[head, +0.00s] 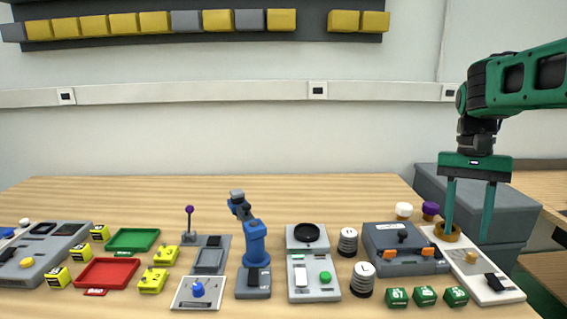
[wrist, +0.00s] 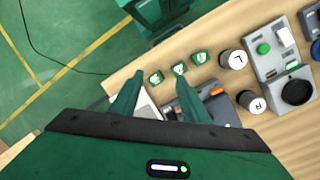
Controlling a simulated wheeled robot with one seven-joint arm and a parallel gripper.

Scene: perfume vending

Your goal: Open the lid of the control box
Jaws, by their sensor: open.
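The control box is most likely the grey case (head: 385,262) with two orange latches and a black part on top, at the right of the table; its lid looks shut. In the wrist view the case (wrist: 228,112) is partly hidden behind my gripper's right finger. My gripper (head: 467,232) is open and empty, pointing down to the right of the case, over or near a white panel (head: 510,294). It shows open in the wrist view too (wrist: 157,88). I see no contact with the case.
Green cubes (head: 425,295) lie in front of the case, and striped cylinders (head: 362,280) stand to its left. A brass ring (head: 447,236) sits on the white panel beside my gripper. White (head: 403,210) and purple (head: 430,209) knobs stand behind. A grey cabinet (head: 478,200) is at right.

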